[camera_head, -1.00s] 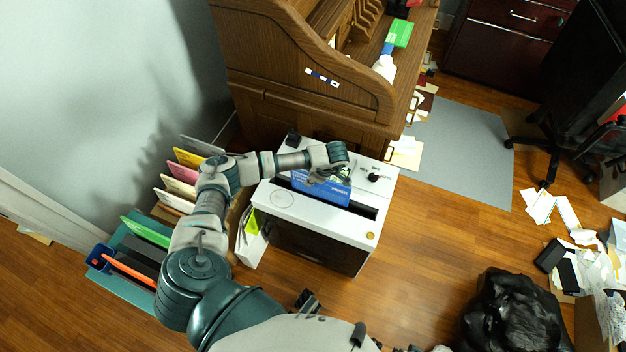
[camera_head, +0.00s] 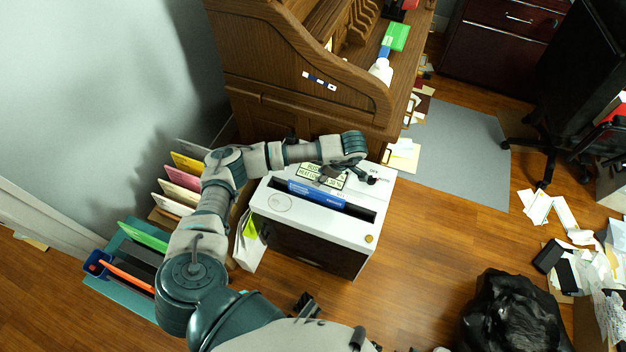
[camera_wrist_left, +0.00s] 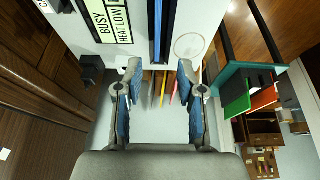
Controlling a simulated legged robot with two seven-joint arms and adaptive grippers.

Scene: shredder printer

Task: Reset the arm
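My left arm reaches over the white shredder (camera_head: 345,232) from the left. Its gripper (camera_head: 343,175) is above the shredder's top, close to the black OFF knob (camera_head: 372,180); the wrist partly hides it. In the left wrist view the gripper (camera_wrist_left: 160,85) is open, with nothing between its fingers. A blue folder (camera_head: 316,193) sits low in the shredder's slot, apart from the gripper. The display (camera_head: 322,176) shows BUSY and HEAT LOW; it also shows in the left wrist view (camera_wrist_left: 107,20). I cannot make out my right gripper.
A wooden roll-top desk (camera_head: 270,60) stands behind the shredder. File folders (camera_head: 183,178) and a teal tray (camera_head: 125,303) are at left. A black bag (camera_head: 515,315), scattered papers and an office chair are at right.

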